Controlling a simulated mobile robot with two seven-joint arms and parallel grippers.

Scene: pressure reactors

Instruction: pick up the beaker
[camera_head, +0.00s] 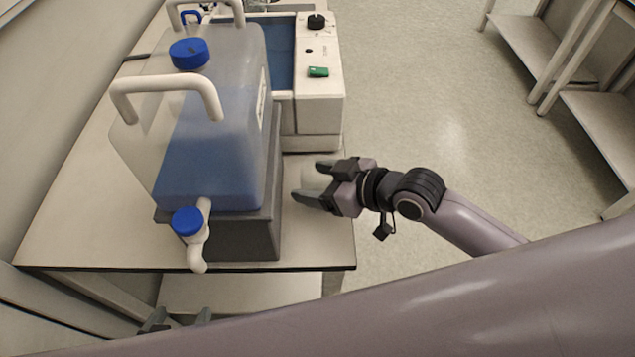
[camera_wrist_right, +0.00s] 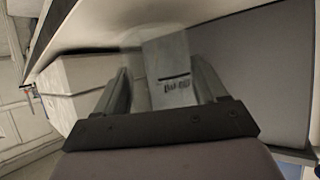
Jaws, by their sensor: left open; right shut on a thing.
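The beaker (camera_head: 314,180) is small, clear and hard to make out in the head view, at the table's right edge. My right gripper (camera_head: 310,181) is shut on it, one finger on each side. In the right wrist view the beaker (camera_wrist_right: 168,72) shows as a see-through wall with dark print between the two fingers of my right gripper (camera_wrist_right: 165,85). I cannot tell whether its base touches the table. My left gripper (camera_head: 179,319) shows only its dark fingertips at the bottom left, open, below the table's front edge. My arm hides the rest.
A large clear carboy (camera_head: 215,165) of blue liquid, with a blue cap and tap, stands on a grey block (camera_head: 240,240) just left of the right gripper. A white device (camera_head: 318,110) stands behind. The white table (camera_head: 60,235) is narrow; floor is free to its right.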

